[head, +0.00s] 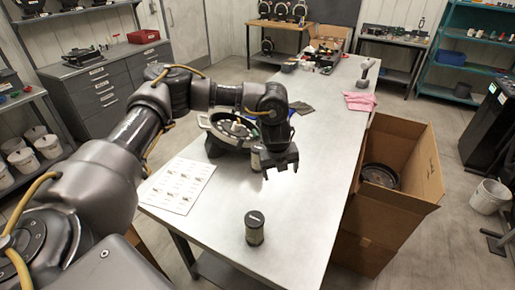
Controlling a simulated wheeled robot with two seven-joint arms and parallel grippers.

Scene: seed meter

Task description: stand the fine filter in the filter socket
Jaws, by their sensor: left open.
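A dark cylindrical filter with a pale label on its top (254,228) stands upright near the front edge of the steel table. A second similar cylinder (256,158) stands beside the round seed meter (228,131), partly hidden by my left gripper. I cannot tell which of the two is the fine filter. My left gripper (281,173) is open and empty. It hangs over the table, behind and right of the front cylinder and apart from it. I cannot make out the filter socket; my left arm covers part of the seed meter. My right gripper is out of view.
A printed sheet (180,186) lies at the table's left edge. An open cardboard box (395,198) stands on the floor at right. A pink cloth (359,101) and a handheld tool (366,73) lie farther back. The table (318,150) is clear right of the gripper.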

